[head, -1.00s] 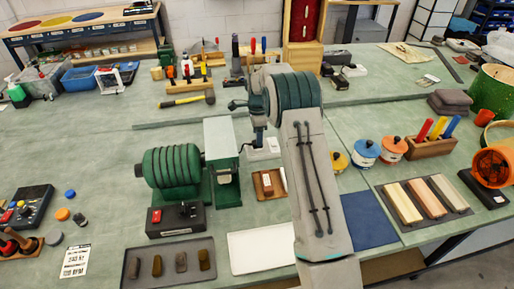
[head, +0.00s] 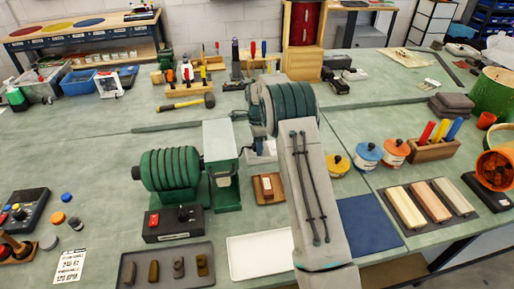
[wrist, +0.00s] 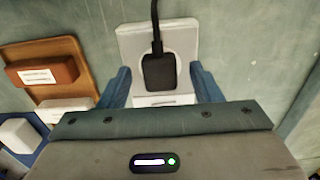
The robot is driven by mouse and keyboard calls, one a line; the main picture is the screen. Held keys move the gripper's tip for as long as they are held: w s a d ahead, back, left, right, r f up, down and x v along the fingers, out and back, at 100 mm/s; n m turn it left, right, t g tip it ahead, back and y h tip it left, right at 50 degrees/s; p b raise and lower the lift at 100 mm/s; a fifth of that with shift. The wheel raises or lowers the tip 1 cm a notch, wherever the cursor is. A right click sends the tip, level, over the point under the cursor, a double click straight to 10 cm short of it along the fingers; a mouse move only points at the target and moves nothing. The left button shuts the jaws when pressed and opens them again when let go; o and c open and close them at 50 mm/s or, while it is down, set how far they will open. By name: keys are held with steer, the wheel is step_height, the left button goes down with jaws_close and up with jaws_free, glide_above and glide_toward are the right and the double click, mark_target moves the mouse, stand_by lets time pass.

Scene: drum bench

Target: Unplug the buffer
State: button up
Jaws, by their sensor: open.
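The buffer (head: 170,168), a green machine with a ribbed motor and a grey-topped housing, stands left of my arm in the head view. In the wrist view a black plug (wrist: 160,72) with a black cord going up sits in a white socket box (wrist: 128,42). My gripper (wrist: 163,84) is open, with one blue finger on each side of the plug. A gap shows between each finger and the plug. In the head view the white socket box (head: 262,153) is partly behind my arm, which hides the plug and my fingertips.
A brown block on a wooden tray (wrist: 46,71) lies left of the socket. In the head view a black switch box (head: 172,222) stands before the buffer. A white tray (head: 258,253) and blue mat (head: 368,224) lie near the front edge. Lidded pots (head: 367,158) stand right of my arm.

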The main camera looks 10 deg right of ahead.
stand_by(0.7)
jaws_close()
steer(key=shift+r+p, duration=1.55)
steer(key=shift+r, duration=1.5)
jaws_free()
step_height(320, 180, up, 14)
steer(key=shift+b, duration=0.95)
